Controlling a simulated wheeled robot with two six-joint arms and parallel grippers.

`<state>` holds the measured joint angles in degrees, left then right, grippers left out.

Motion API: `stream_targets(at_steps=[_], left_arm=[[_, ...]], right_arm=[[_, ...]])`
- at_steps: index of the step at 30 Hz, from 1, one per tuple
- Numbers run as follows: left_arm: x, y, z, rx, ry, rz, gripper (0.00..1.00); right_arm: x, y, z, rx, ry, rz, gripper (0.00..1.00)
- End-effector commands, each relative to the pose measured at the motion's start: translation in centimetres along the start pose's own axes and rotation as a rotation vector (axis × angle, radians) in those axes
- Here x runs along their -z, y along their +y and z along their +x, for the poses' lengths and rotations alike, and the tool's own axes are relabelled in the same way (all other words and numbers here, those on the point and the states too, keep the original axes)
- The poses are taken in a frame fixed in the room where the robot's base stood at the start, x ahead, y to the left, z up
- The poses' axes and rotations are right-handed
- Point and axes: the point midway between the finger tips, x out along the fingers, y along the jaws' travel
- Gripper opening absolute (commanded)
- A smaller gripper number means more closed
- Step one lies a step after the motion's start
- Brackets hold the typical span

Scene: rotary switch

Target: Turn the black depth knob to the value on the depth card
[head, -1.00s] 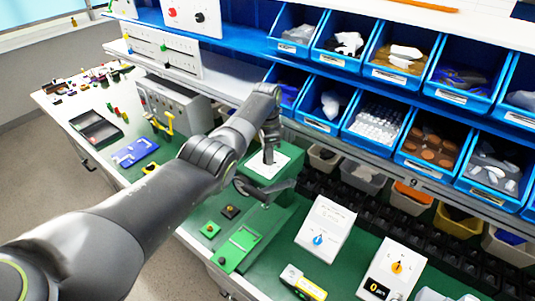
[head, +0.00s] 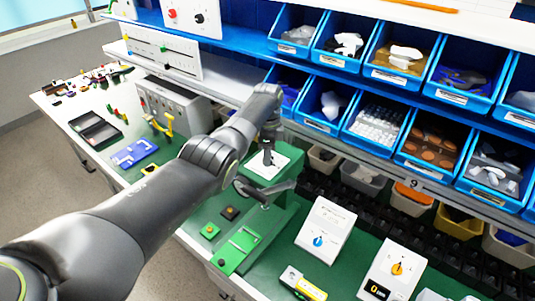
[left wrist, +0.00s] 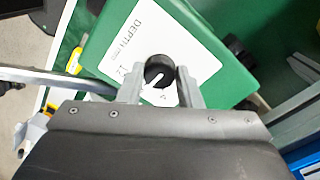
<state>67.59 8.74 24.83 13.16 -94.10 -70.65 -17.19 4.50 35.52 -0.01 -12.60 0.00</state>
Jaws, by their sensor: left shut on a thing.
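The black depth knob (left wrist: 160,71) shows in the left wrist view, with a white pointer line slanting down and left. It sits on a white dial plate (left wrist: 150,35) printed "DEPTH", on a green housing. My left gripper (left wrist: 160,88) is shut on the knob, one finger on each side. Its fingers hide part of the dial scale. In the head view my left gripper (head: 268,157) reaches down onto the white plate (head: 281,164) on the green machine (head: 284,190). I cannot make out a depth card with a readable value. My right gripper is not in view.
A grey lever (head: 272,190) stands close below the gripper. White boxes with a blue knob (head: 318,240) and an orange knob (head: 397,268) stand to the right. A yellow-and-white item (head: 303,283) lies at the front. Blue bins (head: 325,120) rise behind.

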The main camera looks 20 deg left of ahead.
Motion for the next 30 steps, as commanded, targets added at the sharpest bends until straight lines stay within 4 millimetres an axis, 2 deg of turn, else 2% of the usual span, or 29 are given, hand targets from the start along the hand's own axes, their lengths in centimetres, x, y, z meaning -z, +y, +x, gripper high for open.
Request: stream_targets(at_steps=[2, 3, 8, 16, 20, 25, 30], left_arm=[[0.1, 0.0, 0.0, 0.0, 0.002, 0.001, 0.09], [0.1, 0.0, 0.0, 0.0, 0.002, 0.001, 0.33], [0.1, 0.0, 0.0, 0.0, 0.002, 0.0, 0.53], [0.0, 0.0, -0.1, 0.0, 0.001, -0.001, 0.53], [0.0, -0.1, -0.7, 0.001, 0.001, -0.001, 0.53], [0.1, -0.1, -3.4, 0.006, 0.002, -0.001, 0.53], [0.1, -0.2, -7.5, 0.007, 0.001, -0.001, 0.53]], right_arm=[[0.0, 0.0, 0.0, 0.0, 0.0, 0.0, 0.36], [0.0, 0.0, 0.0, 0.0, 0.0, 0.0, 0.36], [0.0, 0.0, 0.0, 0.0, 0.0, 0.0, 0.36], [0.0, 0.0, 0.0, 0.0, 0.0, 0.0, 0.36], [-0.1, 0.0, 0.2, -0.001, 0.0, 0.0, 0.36], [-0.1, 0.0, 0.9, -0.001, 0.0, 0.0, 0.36], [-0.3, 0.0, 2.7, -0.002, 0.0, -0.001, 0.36]])
